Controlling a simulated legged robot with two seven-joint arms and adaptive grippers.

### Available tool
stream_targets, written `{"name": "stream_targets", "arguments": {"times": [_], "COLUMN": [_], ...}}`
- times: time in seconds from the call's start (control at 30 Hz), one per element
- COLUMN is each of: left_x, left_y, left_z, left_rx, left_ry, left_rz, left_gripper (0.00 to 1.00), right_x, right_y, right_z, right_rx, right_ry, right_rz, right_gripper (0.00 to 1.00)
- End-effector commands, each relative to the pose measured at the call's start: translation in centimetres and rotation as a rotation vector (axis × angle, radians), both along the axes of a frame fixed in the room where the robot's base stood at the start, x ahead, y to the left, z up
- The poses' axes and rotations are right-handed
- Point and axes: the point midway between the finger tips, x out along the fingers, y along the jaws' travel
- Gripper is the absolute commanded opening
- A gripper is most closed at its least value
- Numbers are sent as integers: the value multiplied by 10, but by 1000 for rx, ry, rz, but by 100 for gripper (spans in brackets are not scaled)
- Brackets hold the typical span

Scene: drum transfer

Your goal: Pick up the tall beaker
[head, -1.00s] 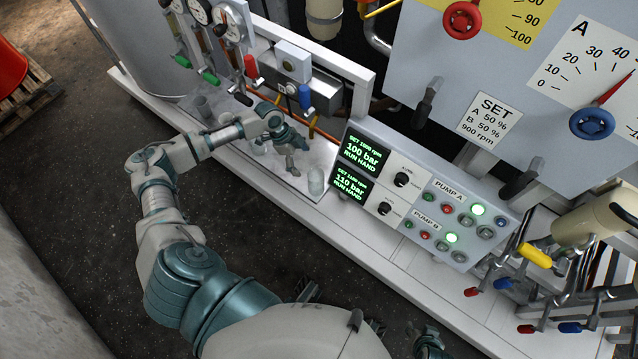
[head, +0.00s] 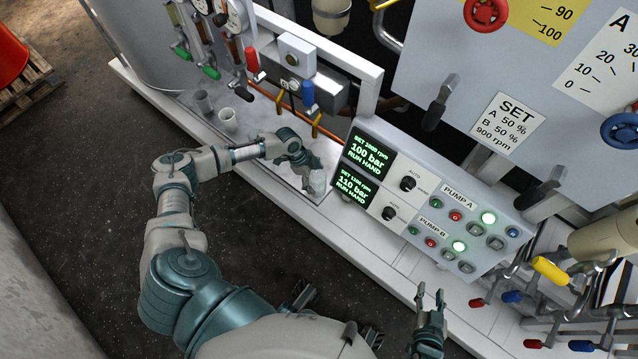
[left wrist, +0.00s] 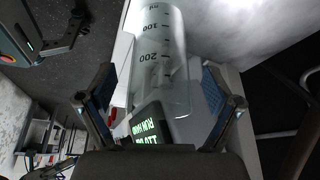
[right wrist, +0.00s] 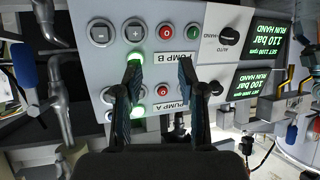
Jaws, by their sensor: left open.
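The tall beaker (left wrist: 158,60) is clear, with graduation marks up to 200, and shows large in the left wrist view. In the head view the beaker (head: 317,182) stands at the right end of the metal tray, beside the control panel. My left gripper (left wrist: 160,105) is open, with one finger on each side of the beaker in the picture; I cannot tell whether they touch it. In the head view my left gripper (head: 308,178) partly hides the beaker. My right gripper (right wrist: 158,75) is open and empty, in front of the pump panel.
Two small cups, a grey one (head: 203,101) and a white one (head: 228,119), stand at the tray's left end. The control panel (head: 425,205) rises just right of the beaker. Valve handles (head: 550,270) stick out at the far right. The white ledge (head: 400,270) before the panel is clear.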

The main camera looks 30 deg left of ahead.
Motion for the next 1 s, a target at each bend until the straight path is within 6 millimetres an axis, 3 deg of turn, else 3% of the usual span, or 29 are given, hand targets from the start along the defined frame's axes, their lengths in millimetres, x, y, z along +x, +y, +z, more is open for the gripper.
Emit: {"name": "stream_targets", "arguments": {"times": [0.03,0.13,0.43,0.63,1.0], "left_x": [0,2,3,3,2], "left_y": [-3,-8,-10,-9,-8], "left_z": [-12,-22,-23,-24,-26], "left_rx": [0,0,2,0,2], "left_ry": [3,4,0,1,3], "left_rz": [0,-1,0,1,1], "left_gripper": [91,91,91,41,39], "right_x": [5,11,14,15,15], "right_y": [2,5,5,6,6], "right_z": [1,10,16,15,15], "right_rx": [10,26,36,34,35], "right_ry": [-37,-98,-129,-127,-127], "right_rz": [1,3,4,3,2], "right_gripper": [40,40,40,40,40]}}
